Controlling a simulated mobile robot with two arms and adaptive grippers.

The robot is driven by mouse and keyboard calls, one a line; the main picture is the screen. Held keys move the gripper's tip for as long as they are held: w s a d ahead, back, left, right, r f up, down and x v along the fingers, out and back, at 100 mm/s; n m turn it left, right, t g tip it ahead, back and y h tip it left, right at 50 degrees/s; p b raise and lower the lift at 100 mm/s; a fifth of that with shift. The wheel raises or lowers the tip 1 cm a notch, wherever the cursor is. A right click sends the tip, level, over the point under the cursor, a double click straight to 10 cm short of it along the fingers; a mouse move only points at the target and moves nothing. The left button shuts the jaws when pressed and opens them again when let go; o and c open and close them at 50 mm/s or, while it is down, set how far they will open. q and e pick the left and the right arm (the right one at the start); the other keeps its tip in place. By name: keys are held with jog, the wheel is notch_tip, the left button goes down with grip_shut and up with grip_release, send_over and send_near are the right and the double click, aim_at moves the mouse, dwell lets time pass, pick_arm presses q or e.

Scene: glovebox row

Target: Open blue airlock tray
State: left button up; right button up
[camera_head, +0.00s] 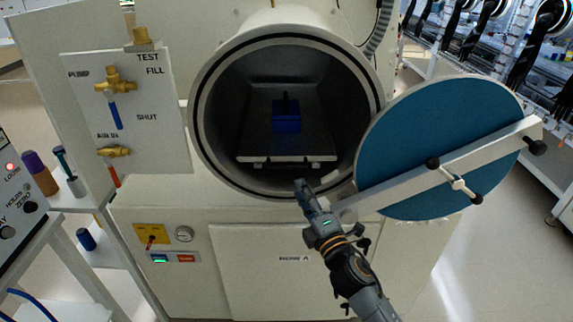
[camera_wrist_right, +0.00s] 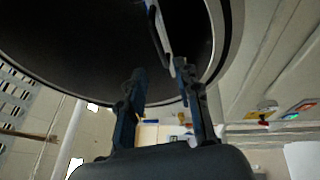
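The airlock tray (camera_head: 262,148) is a grey metal plate inside the round airlock chamber (camera_head: 222,115). A dark handle bar (camera_head: 290,164) runs along its front edge. A blue block (camera_head: 286,121) with a dark upright part stands on the tray. The blue round airlock door (camera_head: 410,135) is swung open to the right. My right gripper (camera_head: 302,186) is at the lower rim of the opening, in front of the handle and apart from it. In the right wrist view my gripper (camera_wrist_right: 161,75) has its fingers spread with nothing between them. My left gripper is out of view.
The door's pale crossbar (camera_head: 410,181) with dark knobs juts out right of my right arm. A valve panel (camera_head: 140,125) stands left of the chamber. A side shelf at the left holds small bottles (camera_head: 40,172). Below is a white cabinet front (camera_head: 265,280).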

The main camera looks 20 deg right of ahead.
aim_at(287, 167)
jog(key=p+x, duration=0.1)
jog(key=x, duration=0.9)
grip_shut()
jog(key=shift+f, duration=0.1)
